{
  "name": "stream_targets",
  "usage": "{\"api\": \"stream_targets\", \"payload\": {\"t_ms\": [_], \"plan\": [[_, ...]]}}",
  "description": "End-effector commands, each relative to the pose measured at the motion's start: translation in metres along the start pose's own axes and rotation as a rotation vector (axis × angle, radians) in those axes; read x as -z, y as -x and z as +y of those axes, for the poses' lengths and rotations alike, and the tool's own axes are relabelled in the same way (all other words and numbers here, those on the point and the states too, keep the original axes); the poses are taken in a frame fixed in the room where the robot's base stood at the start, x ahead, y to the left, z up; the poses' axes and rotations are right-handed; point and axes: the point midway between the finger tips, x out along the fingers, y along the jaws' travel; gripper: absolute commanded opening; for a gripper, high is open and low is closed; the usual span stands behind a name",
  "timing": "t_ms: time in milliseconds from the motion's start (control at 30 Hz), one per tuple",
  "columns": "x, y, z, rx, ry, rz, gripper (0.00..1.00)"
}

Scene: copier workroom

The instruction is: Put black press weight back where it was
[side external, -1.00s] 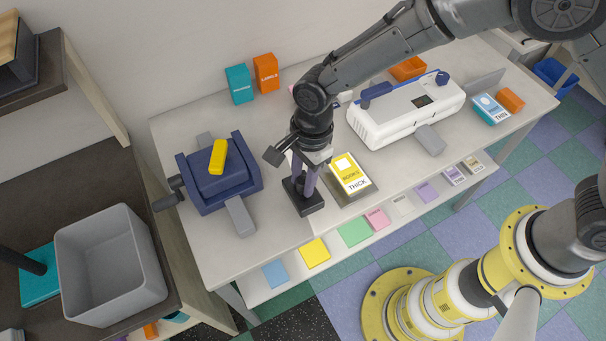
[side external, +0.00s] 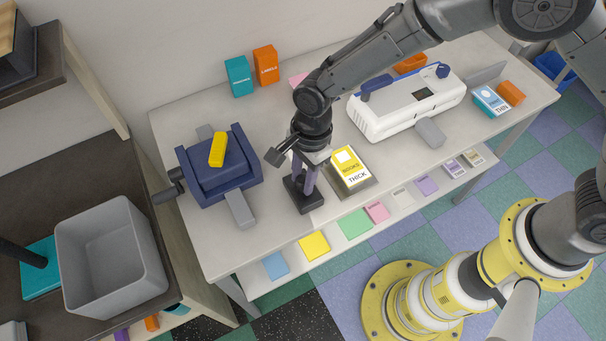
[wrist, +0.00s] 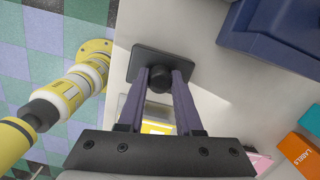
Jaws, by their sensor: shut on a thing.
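The black press weight (side external: 304,199) is a dark rectangular block with a round knob on top. It is upright on the table, or very close above it, left of the yellow "BOOKS THICK" pad. My gripper (side external: 306,176) points down over it, with its purple fingers shut on the knob. In the wrist view the weight's dark base (wrist: 176,61) shows beyond my gripper (wrist: 159,82), with the knob between the fingertips. I cannot tell for sure whether the base touches the table.
The yellow pad (side external: 349,165) on its grey tray is close to the weight's right. A blue press (side external: 215,170) with a yellow bar stands left. A white machine (side external: 405,105) stands at the back right. The table's front edge (side external: 292,243) is near, and bare table lies between press and weight.

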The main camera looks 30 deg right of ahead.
Motion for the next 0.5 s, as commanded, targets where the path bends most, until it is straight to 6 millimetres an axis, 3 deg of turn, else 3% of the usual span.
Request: {"api": "stream_targets", "payload": {"t_ms": [300,333,500], "plan": [[-0.0003,-0.0041,-0.0013,0.004,0.0,-0.002,0.0],[-0.0004,-0.004,-0.0014,0.004,0.0,-0.003,0.38],[0.0,-0.0043,-0.0009,0.003,0.0,-0.002,0.68]]}}
